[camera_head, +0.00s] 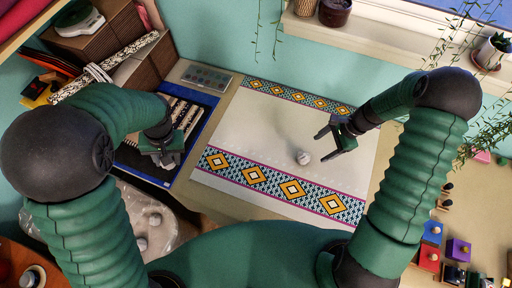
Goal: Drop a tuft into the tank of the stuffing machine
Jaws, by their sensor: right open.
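A small white tuft (303,157) lies on the pale cloth (260,125) with patterned borders. My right gripper (327,145) is open and empty, with its fingers pointing left toward the tuft, just to its upper right and apart from it. My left gripper (168,160) hangs at the left over the edge of a blue-bordered board; its fingers are too dark and small to read. A clear, shiny container (182,222), perhaps the tank, is at the lower left with several whitish tufts in it. My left arm hides part of it.
Brown boxes (100,40) and a dark, blue-edged board (205,100) with a patterned item stand at the left. Small coloured blocks (457,250) sit at the lower right. Plants (490,50) hang from the window sill.

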